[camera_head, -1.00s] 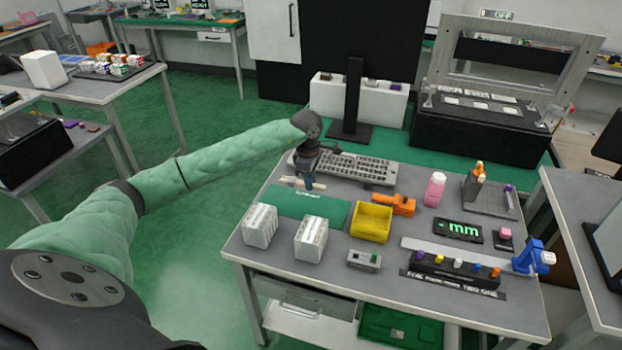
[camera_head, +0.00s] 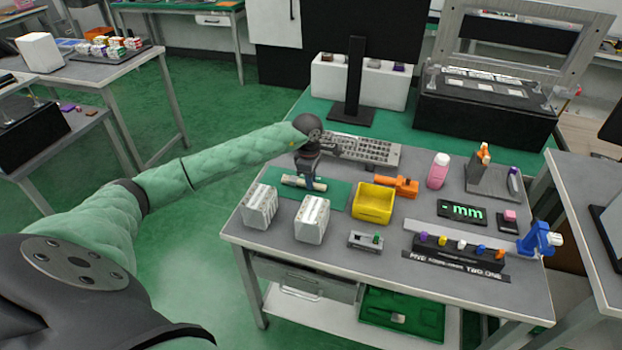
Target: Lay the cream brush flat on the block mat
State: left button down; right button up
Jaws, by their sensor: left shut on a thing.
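The cream brush (camera_head: 296,181) is a small pale bar held level at the green mat (camera_head: 338,190), which I take as the block mat. My left gripper (camera_head: 306,184) points down from above and is shut on the brush. The brush shows on both sides of the fingers. I cannot tell whether its underside touches the mat or hangs just above it. The fingers hide part of the brush and mat. My right gripper is not in view.
Two white blocks, left (camera_head: 259,206) and right (camera_head: 312,219), stand at the mat's front. A yellow bin (camera_head: 373,204) and an orange tool (camera_head: 397,187) are on its right. A keyboard (camera_head: 363,151) and monitor stand (camera_head: 353,90) are behind.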

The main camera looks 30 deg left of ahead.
pick_arm(q)
jog(key=c, duration=1.3)
grip_release()
jog(key=r+b, duration=0.1)
jog(key=r, duration=0.5)
jog(key=shift+a+r+b, duration=0.2)
jog(key=shift+b, duration=0.15)
jog(key=shift+r, duration=0.65)
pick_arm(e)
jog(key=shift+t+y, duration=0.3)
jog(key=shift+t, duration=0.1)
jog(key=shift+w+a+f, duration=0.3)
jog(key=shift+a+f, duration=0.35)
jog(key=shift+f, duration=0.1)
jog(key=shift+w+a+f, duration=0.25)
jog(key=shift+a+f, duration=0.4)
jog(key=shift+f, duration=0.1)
